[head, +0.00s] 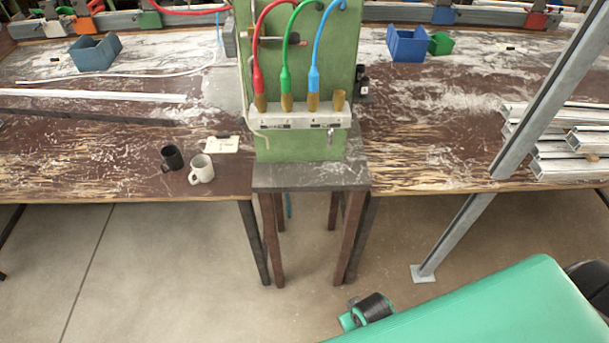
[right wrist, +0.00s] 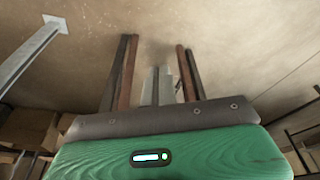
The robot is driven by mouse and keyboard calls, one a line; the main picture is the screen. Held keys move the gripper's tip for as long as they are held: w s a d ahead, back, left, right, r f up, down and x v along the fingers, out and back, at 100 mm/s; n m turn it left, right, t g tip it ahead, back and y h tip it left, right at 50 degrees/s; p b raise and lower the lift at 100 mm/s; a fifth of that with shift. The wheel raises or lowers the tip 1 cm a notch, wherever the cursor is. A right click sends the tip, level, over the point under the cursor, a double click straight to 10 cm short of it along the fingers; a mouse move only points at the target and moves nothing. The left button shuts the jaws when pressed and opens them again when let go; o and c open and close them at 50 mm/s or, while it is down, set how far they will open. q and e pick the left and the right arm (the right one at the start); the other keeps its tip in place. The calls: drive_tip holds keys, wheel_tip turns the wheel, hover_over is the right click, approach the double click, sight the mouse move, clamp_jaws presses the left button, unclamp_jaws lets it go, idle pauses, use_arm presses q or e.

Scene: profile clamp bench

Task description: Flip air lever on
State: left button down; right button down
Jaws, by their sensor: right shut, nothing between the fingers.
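The green machine (head: 302,148) stands on a small dark table (head: 310,178) in the head view. Its grey panel (head: 297,120) carries brass fittings with red, green and blue hoses. A small black fitting (head: 362,84) shows at the machine's right side. I cannot tell which part is the air lever, or its position. My right gripper (right wrist: 157,70) is shut and empty in the right wrist view, in front of table legs. That view is upside down and does not show the panel. My right arm is low at the right in the head view. My left gripper is out of view.
A dark mug (head: 172,158) and a white mug (head: 201,169) stand left of the machine. A slanted metal strut (head: 520,130) rises at the right, before stacked profiles (head: 570,155). Blue bins (head: 407,44) sit farther back. The floor in front is clear.

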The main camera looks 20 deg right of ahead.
sight(275, 39)
drive_tip(key=w+a+r+m+t+y+b, duration=0.15)
drive_tip(key=w+a+r+m+t, duration=0.35)
drive_tip(key=r, duration=0.6)
drive_tip(key=w+r+m+t+y, duration=0.2)
drive_tip(key=w+r+m+y, duration=0.1)
drive_tip(key=w+r, duration=0.6)
drive_tip(key=w+a+r+m+t+y+b, duration=0.1)
drive_tip(key=w+a+r+m+t+y, duration=0.25)
drive_tip(key=r, duration=0.85)
drive_tip(key=w+d+r+m+t+h, duration=0.3)
drive_tip(key=w+r+m+t+h, duration=0.1)
drive_tip(key=r+m, duration=0.4)
drive_tip(key=w+d+r+m+t+h, duration=0.4)
drive_tip(key=r+m+t, duration=0.3)
drive_tip(key=m, duration=0.6)
drive_tip(key=shift+r+x, duration=0.2)
drive_tip(key=shift+x, duration=0.95)
drive_tip(key=shift+s+t, duration=0.15)
drive_tip(key=shift+t, duration=0.1)
drive_tip(key=s+a+r+p+x, duration=0.1)
drive_tip(key=r+p+x, duration=0.1)
drive_tip(key=p+x, duration=0.5)
drive_tip(key=shift+a+x, duration=0.2)
drive_tip(key=shift+x, duration=2.55)
